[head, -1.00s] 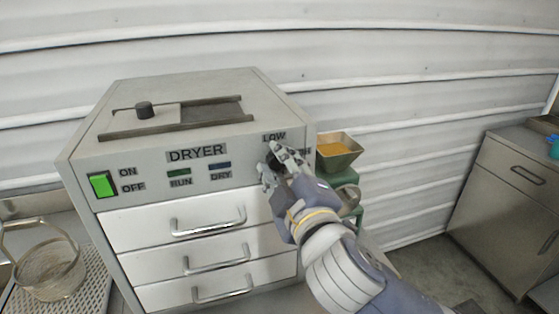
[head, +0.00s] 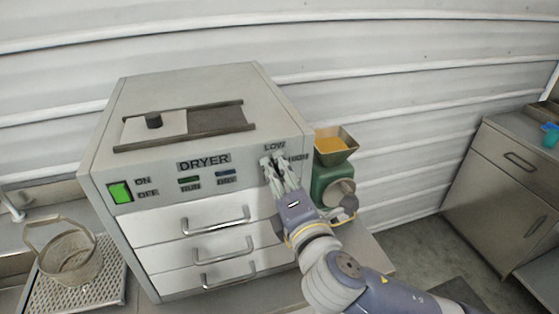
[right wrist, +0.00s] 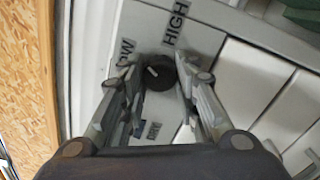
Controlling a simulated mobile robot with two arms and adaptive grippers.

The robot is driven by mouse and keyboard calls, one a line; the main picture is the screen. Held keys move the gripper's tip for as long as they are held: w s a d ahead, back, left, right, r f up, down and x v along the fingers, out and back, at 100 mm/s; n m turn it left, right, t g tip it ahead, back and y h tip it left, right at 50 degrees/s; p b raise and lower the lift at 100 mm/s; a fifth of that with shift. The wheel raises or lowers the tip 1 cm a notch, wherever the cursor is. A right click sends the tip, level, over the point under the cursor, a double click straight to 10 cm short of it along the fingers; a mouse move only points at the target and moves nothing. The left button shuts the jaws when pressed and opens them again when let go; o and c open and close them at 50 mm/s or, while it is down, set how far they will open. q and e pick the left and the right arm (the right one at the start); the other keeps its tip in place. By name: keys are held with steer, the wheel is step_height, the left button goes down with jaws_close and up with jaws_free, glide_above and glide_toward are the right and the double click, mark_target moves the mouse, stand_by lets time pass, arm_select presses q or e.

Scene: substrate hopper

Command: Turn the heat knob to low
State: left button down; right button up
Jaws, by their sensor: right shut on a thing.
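The grey dryer (head: 140,211) stands at left centre in the head view. Its heat knob (right wrist: 158,74) shows in the right wrist view as a round black knob with a white mark on its left part, towards the LOW label (right wrist: 125,54). The HIGH label (right wrist: 175,22) is above the knob there. My right gripper (head: 272,164) is at the front panel's right end, just below LOW. Its fingers are shut on the knob from both sides and mostly hide it in the head view. My left gripper is not in view.
A green switch (head: 120,192) is lit at the panel's left. White drawers with bar handles (head: 216,226) lie below. A green machine with a hopper (head: 336,146) stands right of the dryer, close to my right wrist. A wire basket (head: 72,257) is at lower left.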

steer(key=n+p, duration=0.3)
steer(key=n, duration=0.1)
steer(key=shift+r, duration=0.1)
steer(key=shift+n+p, duration=0.9)
steer(key=shift+p, duration=0.05)
steer(key=shift+f, duration=0.2)
steer(key=o, duration=1.1)
steer(key=shift+c, duration=0.2)
steer(key=v, duration=1.2)
